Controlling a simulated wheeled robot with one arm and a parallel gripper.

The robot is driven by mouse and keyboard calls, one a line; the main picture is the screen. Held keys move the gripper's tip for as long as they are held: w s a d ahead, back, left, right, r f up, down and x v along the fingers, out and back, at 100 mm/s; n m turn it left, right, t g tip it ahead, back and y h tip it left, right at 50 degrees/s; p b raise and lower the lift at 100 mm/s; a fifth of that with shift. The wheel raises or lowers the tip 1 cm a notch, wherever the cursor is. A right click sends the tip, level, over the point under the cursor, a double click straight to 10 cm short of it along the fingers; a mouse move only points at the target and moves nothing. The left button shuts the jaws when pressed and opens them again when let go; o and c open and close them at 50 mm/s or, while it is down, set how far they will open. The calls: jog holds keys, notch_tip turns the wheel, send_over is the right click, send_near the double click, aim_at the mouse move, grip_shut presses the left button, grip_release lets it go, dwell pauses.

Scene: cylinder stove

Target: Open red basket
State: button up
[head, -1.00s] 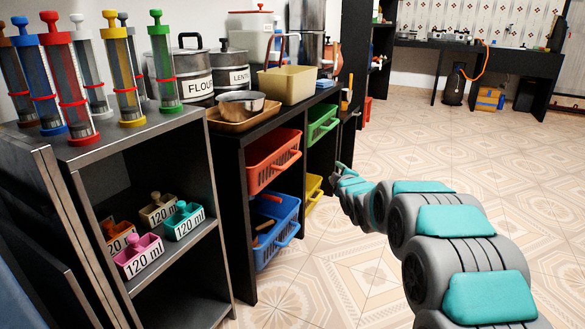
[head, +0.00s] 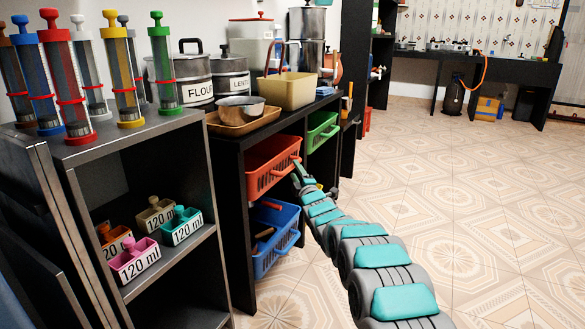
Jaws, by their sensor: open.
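The red basket (head: 270,165) sits in the upper left compartment of the black shelf, above the blue basket. Its front looks further out of the shelf than the green basket's. My gripper (head: 295,163) is at the right end of the red basket's front, by its handle. The gripper is small in view and its fingers are hard to make out; it is open. I cannot tell whether it touches the handle.
The blue basket (head: 273,240) is below the red one, and the green basket (head: 321,131) is to its right. A tray (head: 225,123) with a pan and a beige bin (head: 288,91) stand on top. Tiled floor (head: 450,200) to the right is clear.

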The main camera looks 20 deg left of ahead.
aim_at(293, 166)
jog(key=shift+x, duration=1.8)
jog(key=shift+w+a, duration=0.15)
grip_shut()
dwell(0.3)
